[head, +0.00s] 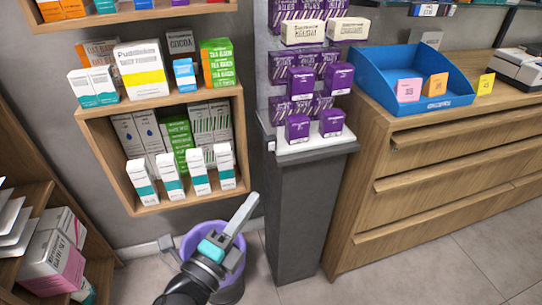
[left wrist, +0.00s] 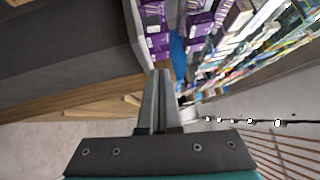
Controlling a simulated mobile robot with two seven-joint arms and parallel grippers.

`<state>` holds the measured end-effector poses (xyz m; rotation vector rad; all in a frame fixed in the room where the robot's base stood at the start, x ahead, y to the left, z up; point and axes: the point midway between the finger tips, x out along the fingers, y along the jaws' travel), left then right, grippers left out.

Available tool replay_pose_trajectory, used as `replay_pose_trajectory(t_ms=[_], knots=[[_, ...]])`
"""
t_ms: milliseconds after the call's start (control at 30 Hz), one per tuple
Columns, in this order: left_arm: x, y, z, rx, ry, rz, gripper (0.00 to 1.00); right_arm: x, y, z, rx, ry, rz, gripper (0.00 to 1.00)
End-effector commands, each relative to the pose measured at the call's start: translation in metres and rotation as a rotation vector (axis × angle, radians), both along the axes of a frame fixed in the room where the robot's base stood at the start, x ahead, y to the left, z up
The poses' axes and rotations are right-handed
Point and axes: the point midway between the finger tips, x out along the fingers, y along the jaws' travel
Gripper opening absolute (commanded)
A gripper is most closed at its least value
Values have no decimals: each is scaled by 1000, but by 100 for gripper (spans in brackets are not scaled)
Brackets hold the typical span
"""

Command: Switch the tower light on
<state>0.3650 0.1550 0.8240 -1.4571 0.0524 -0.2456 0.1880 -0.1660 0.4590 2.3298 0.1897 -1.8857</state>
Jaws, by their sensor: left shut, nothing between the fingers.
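The grey tower (head: 290,200) stands in the middle of the head view, with purple boxes (head: 302,82) on its shelves. A small light-coloured piece that looks like a switch (head: 271,146) sits on its left side, near the lowest shelf; its position cannot be told. My left gripper (head: 250,202) is shut and empty, below and left of that piece, pointing up toward the tower and apart from it. In the left wrist view its closed fingers (left wrist: 160,78) point toward the purple boxes (left wrist: 158,42). My right gripper is not in view.
A wooden wall shelf (head: 165,207) with medicine boxes hangs left of the tower. A purple bin (head: 232,262) stands on the floor behind my left gripper. A wooden drawer counter (head: 440,165) with a blue tray (head: 385,75) adjoins the tower on the right.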

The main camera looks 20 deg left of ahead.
Motion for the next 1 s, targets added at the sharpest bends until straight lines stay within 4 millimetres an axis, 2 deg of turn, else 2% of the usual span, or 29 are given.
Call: replay_pose_trajectory(t_ms=[233, 367, 1000], knots=[[1, 0, -1, -4, 3, 1, 0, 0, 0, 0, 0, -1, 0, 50], [8, -2, 1, -5, 1, -1, 0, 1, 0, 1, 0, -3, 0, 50], [96, -19, 11, -4, 1, 0, 0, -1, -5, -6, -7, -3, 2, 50]])
